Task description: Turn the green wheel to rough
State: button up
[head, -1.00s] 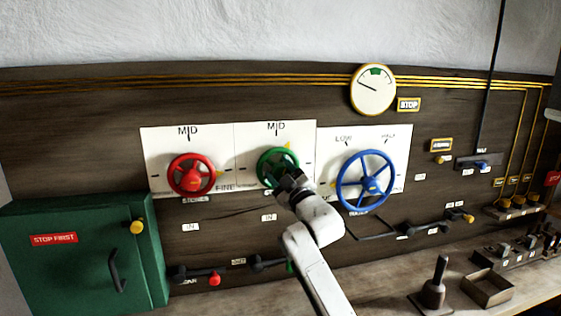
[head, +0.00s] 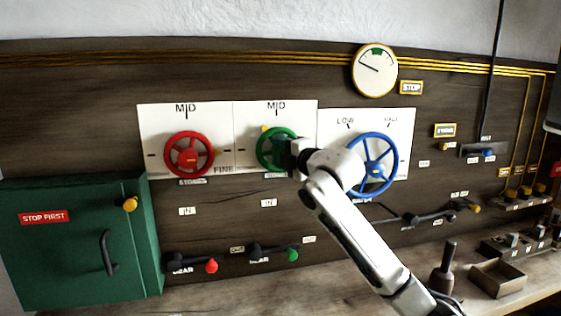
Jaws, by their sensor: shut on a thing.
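The green wheel (head: 263,148) is mounted on the middle white plate (head: 250,114), between a red wheel and a blue wheel. Its yellow pointer (head: 265,128) is at the top, slightly left of the black MID mark. My gripper (head: 294,153) is shut on the wheel's right rim. My gripper and arm hide the right side of the wheel and the lower right of its plate. No "rough" label can be read on the green wheel's plate.
The red wheel (head: 189,155) is at left, its yellow pointer towards FINE. The blue wheel (head: 377,164) stands close right, partly behind my arm. Below are levers with red (head: 211,265) and green (head: 292,255) knobs. A green cabinet (head: 75,270) is at far left.

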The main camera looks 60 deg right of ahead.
jog(key=n+g, duration=0.1)
jog(key=n, duration=0.1)
jog(key=n+g+b, duration=0.1)
jog(key=n, duration=0.1)
jog(key=shift+f+n, duration=0.2)
jog(key=shift+n, duration=0.1)
jog(key=n+g, duration=0.2)
jog(key=n, duration=0.2)
jog(key=shift+g+h+b, duration=0.3)
jog(key=shift+g, duration=0.1)
jog(key=shift+n, duration=0.3)
jog(key=o, duration=1)
jog(key=shift+c, duration=0.2)
jog(key=b+v, duration=0.1)
jog(key=v, duration=0.9)
jog(key=shift+s+a, duration=0.2)
jog(key=shift+s, duration=0.1)
